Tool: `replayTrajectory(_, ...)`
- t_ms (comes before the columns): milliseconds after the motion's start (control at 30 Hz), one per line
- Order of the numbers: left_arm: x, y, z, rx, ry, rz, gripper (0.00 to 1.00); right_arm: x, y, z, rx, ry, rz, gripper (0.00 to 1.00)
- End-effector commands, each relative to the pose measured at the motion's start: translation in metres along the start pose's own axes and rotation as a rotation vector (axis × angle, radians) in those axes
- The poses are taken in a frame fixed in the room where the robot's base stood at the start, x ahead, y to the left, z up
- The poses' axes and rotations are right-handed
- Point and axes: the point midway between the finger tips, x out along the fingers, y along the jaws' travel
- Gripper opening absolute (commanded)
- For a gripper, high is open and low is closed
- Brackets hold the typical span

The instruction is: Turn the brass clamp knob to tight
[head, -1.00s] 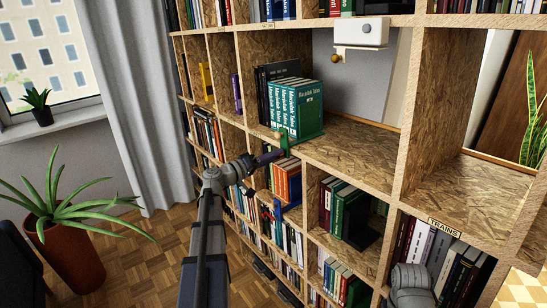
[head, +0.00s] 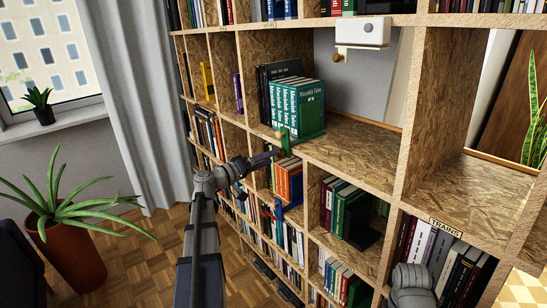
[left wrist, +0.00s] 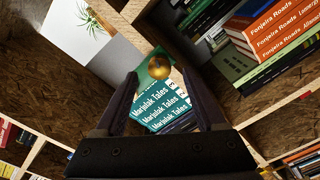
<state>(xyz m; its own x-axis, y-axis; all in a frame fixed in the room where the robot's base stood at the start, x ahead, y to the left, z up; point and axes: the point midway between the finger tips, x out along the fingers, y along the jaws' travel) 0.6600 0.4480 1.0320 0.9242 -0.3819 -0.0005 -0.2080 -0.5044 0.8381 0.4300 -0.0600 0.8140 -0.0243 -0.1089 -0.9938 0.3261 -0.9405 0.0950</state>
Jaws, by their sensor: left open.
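A green clamp (head: 284,141) sits on the front edge of the shelf, just in front of the green and teal books. Its round brass knob (left wrist: 159,66) shows in the left wrist view, in front of the teal books and framed by my fingertips. My left gripper (head: 275,156) is open, just below and left of the clamp in the head view. In the left wrist view its two dark fingers (left wrist: 159,76) stand wide on either side of the knob with gaps. I cannot tell how deep the knob lies between them. My right gripper does not show.
A blue clamp-like piece (head: 289,208) is on a lower shelf edge. A white box (head: 362,32) with a small brass knob below it hangs at upper right. The shelf right of the books (head: 360,146) is bare. A potted plant (head: 68,235) stands on the floor at left.

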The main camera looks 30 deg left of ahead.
Motion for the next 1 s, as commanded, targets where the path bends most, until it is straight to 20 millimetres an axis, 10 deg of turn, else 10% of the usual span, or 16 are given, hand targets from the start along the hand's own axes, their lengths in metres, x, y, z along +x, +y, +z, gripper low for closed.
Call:
replayTrajectory(333, -0.045, 0.0, 0.0, 0.0, 0.0, 0.0, 0.72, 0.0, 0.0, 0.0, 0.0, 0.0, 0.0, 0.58)
replayTrajectory(1000, -0.045, 0.002, 0.004, 0.001, -0.013, -0.001, 0.72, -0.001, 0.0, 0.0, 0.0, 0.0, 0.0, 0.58)
